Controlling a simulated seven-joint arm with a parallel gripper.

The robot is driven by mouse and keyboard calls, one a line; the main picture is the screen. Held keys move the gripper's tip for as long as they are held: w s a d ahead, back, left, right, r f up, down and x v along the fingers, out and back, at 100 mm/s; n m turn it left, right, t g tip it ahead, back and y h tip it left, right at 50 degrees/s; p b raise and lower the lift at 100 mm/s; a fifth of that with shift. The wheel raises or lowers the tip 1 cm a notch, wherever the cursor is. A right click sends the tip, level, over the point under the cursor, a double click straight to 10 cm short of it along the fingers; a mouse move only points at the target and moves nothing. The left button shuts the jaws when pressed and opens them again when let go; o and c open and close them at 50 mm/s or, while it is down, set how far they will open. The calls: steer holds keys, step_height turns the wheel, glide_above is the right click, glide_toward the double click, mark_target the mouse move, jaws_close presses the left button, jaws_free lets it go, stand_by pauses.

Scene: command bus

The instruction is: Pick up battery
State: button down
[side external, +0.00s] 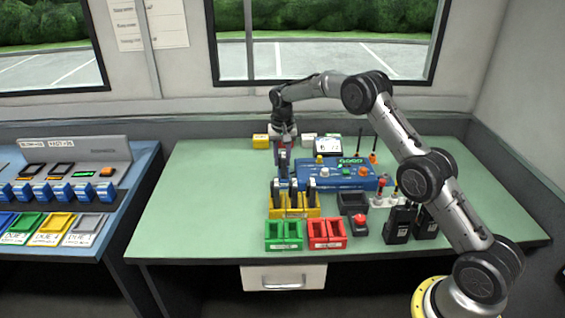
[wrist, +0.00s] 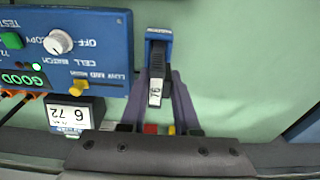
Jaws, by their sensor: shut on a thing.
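My gripper (side external: 283,150) points down at the left end of the blue tester (side external: 340,177). It is shut on a slim battery (wrist: 158,48) with a blue end, dark sides and a white label that seems to read 76. In the wrist view the gripper's fingers (wrist: 159,82) sit on either side of the battery, next to the tester (wrist: 100,50). Whether the battery touches the tester or table is unclear. Several other dark batteries (side external: 312,189) stand upright in a yellow rack (side external: 294,212). The tester's display (wrist: 24,79) reads GOOD.
A green bin (side external: 284,235) and a red bin (side external: 327,234) stand at the table's front. Black radios (side external: 399,224), a red button (side external: 359,222) and a dark tray (side external: 351,200) lie to the right. A blue charging console (side external: 70,195) stands left. The table's left side is clear.

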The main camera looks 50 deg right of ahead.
steer(key=shift+r, duration=0.4)
step_height(320, 180, up, 2)
steer(key=shift+w, duration=0.1)
steer(key=s+a+r, duration=0.3)
steer(key=s+r, duration=0.7)
steer(key=s, duration=0.3)
steer(key=shift+s, duration=0.4)
steer(key=shift+a, duration=0.1)
steer(key=shift+r, duration=0.1)
